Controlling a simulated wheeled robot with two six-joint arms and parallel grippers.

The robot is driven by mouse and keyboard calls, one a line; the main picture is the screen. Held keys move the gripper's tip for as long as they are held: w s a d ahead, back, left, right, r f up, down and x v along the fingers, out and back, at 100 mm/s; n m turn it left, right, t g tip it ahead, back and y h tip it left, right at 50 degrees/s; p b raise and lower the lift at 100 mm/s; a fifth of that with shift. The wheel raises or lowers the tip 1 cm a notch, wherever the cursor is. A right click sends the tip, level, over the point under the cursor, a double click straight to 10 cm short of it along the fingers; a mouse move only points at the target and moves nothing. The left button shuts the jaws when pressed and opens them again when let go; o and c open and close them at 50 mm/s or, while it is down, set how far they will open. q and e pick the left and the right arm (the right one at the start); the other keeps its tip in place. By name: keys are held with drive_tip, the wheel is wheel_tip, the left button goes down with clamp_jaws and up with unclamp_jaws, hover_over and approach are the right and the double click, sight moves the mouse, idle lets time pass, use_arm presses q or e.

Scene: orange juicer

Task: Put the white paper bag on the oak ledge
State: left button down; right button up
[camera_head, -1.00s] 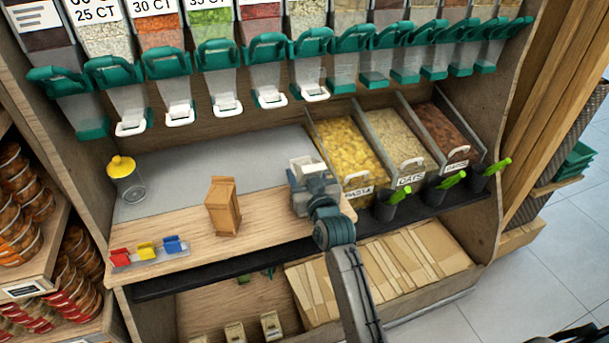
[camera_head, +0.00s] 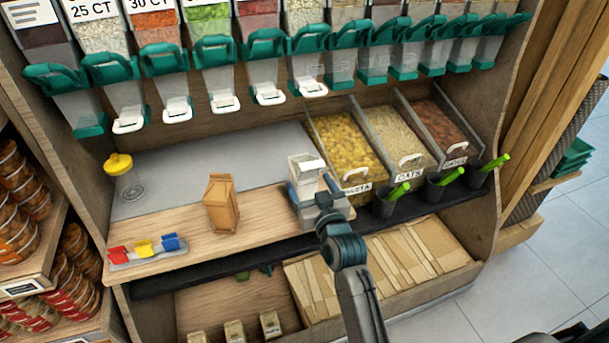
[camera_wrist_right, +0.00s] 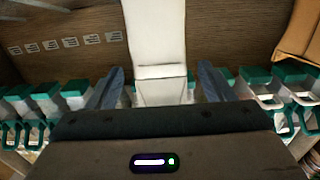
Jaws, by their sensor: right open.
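The white paper bag (camera_head: 302,168) stands upright at the right part of the oak ledge (camera_head: 180,225), close to the pasta bin. Its base is partly hidden by my gripper in the head view. My right gripper (camera_head: 314,192) is open, at the near side of the bag. In the right wrist view the white bag (camera_wrist_right: 156,35) lies between and beyond the two blue-grey fingers (camera_wrist_right: 160,75), with a gap on either side. My left gripper is not in view.
A brown paper bag (camera_head: 221,203) stands left of the white one. Bins of pasta (camera_head: 348,145) and oats (camera_head: 395,137) stand right. Teal-handled dispensers (camera_head: 215,70) hang above.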

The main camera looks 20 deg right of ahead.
drive_tip(key=s+d+f+g, duration=0.2)
drive_tip(key=s+f+g, duration=0.3)
drive_tip(key=s+f, duration=0.55)
drive_tip(key=s+d+f+g, duration=0.1)
drive_tip(key=s+f+g, duration=0.45)
drive_tip(key=f, duration=0.85)
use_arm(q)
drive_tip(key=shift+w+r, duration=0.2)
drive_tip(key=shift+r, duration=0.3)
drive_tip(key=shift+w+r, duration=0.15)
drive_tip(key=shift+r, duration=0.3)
use_arm(e)
drive_tip(key=s+d+f+g, duration=0.2)
drive_tip(key=s+f, duration=0.3)
drive_tip(key=s, duration=0.3)
drive_tip(key=s+d+f+g+h, duration=0.1)
drive_tip(key=s+d+f+g, duration=0.2)
drive_tip(key=s+f, duration=0.3)
drive_tip(key=s+d, duration=0.1)
drive_tip(key=s, duration=0.2)
drive_tip(key=shift+d+f, duration=0.2)
drive_tip(key=shift+f, duration=0.1)
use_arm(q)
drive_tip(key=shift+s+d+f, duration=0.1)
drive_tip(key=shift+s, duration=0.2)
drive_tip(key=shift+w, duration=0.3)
